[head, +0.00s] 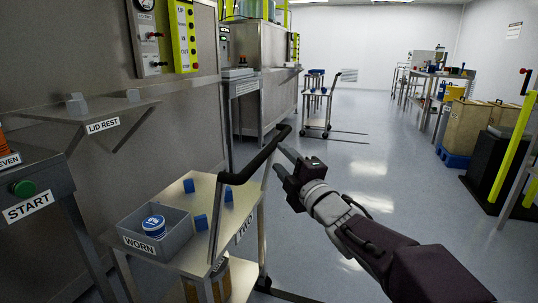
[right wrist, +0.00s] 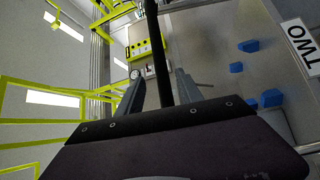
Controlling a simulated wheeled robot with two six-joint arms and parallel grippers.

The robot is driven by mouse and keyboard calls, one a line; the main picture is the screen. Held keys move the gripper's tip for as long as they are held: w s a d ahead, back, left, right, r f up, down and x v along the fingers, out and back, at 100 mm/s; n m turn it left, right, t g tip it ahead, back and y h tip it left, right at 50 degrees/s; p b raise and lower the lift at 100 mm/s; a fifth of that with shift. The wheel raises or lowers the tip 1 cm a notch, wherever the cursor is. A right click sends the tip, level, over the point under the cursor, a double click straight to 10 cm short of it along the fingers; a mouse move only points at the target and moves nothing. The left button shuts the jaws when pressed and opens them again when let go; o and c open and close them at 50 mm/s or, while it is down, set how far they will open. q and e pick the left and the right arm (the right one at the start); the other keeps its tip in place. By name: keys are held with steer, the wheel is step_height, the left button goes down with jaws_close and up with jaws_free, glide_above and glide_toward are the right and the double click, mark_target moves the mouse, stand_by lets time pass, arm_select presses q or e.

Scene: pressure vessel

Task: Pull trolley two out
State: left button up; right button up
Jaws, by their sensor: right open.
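Trolley two (head: 208,182) stands in the left foreground, its top bearing a TWO sign (head: 244,227). The sign also shows in the right wrist view (right wrist: 301,46). Its black handle (head: 257,159) rises at the trolley's right end. My right gripper (head: 282,162) is open just right of the handle in the head view. In the right wrist view the dark handle bar (right wrist: 159,55) runs between the two open fingers (right wrist: 158,90). I cannot tell whether either finger touches it. My left gripper is not in view.
On the trolley are a grey WORN bin (head: 176,240) holding a blue-and-white round item (head: 154,226), and several blue blocks (head: 200,222). A START stand (head: 40,190) is close on the left. Another trolley (head: 318,105) stands farther back. The floor right of trolley two is clear.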

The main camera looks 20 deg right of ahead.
mark_target(271, 148)
steer(key=b+x, duration=0.1)
steer(key=x, duration=0.6)
steer(key=shift+w+f, duration=0.1)
jaws_close()
stand_by(1.1)
